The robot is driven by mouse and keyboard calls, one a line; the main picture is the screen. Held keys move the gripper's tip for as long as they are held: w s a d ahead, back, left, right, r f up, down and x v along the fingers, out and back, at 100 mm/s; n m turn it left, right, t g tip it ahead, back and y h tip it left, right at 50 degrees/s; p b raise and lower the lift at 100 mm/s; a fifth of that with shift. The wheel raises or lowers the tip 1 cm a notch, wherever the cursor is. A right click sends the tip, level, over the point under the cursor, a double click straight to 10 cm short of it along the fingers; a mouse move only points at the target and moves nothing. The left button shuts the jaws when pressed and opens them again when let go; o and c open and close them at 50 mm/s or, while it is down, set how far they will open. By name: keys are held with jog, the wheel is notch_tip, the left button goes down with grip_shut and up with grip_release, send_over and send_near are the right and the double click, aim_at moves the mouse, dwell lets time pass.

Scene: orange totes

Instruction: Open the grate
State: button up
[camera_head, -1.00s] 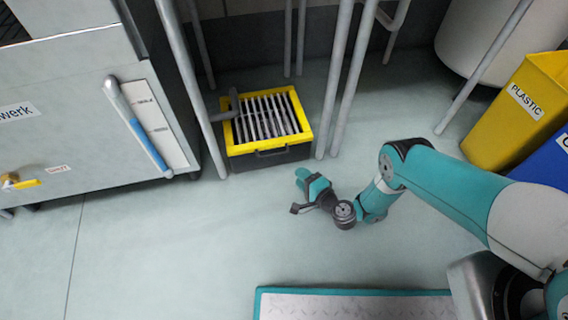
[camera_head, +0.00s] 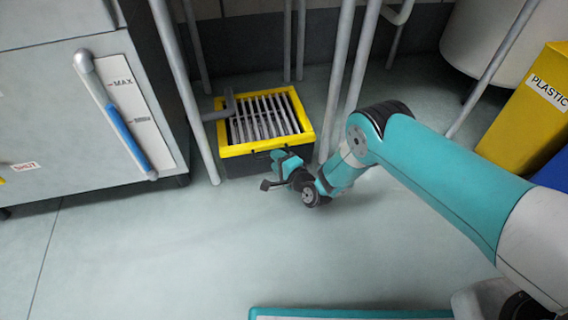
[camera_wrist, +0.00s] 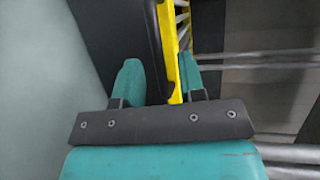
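The grate (camera_head: 262,117) has grey bars in a yellow frame and lies flat on top of a dark box on the floor between metal legs. A grey lever-like piece (camera_head: 229,104) stands at its left side. My gripper (camera_head: 280,168) is close to the box's front side, just below the yellow rim. In the wrist view, my gripper (camera_wrist: 159,63) has its teal fingers apart. A dark edge or handle (camera_wrist: 150,55) and part of the yellow frame (camera_wrist: 170,50) show between them. A gap shows at the left finger. Whether anything touches the fingers I cannot tell.
Metal legs (camera_head: 345,80) rise close on both sides of the box. A grey cabinet (camera_head: 60,120) stands at left, and a yellow plastic bin (camera_head: 525,115) at right.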

jog(key=shift+b+x, duration=0.9)
jog(key=shift+x, duration=0.95)
